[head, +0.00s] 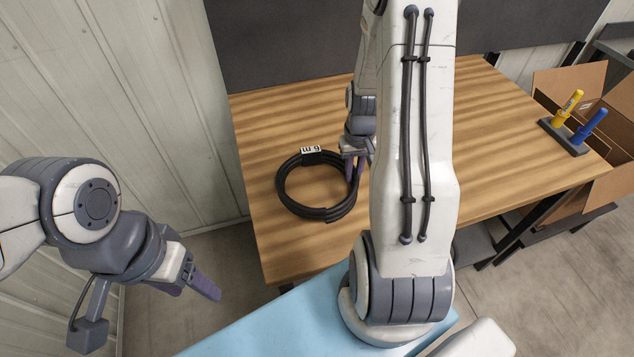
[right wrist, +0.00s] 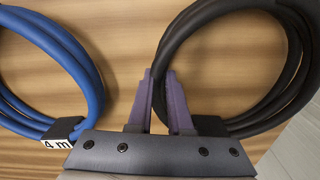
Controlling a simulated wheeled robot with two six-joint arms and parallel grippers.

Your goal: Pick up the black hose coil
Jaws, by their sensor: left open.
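The black hose coil (head: 291,196) lies on the left part of the wooden table, with a white label on its far side. In the right wrist view the black hose coil (right wrist: 178,40) fills the upper right. My right gripper (head: 354,168) is at the coil's right side, partly hidden by my arm. In the right wrist view its purple fingers (right wrist: 159,88) stand on both sides of the hose strands, which fill the narrow gap between them. My left gripper (head: 200,288) is open and empty, off the table's front left corner.
A blue hose coil (right wrist: 78,58) labelled 4 m lies beside the black one; my right arm hides it in the head view. A dark stand (head: 566,138) with yellow and blue markers is at the table's right end, near an open cardboard box (head: 572,86).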

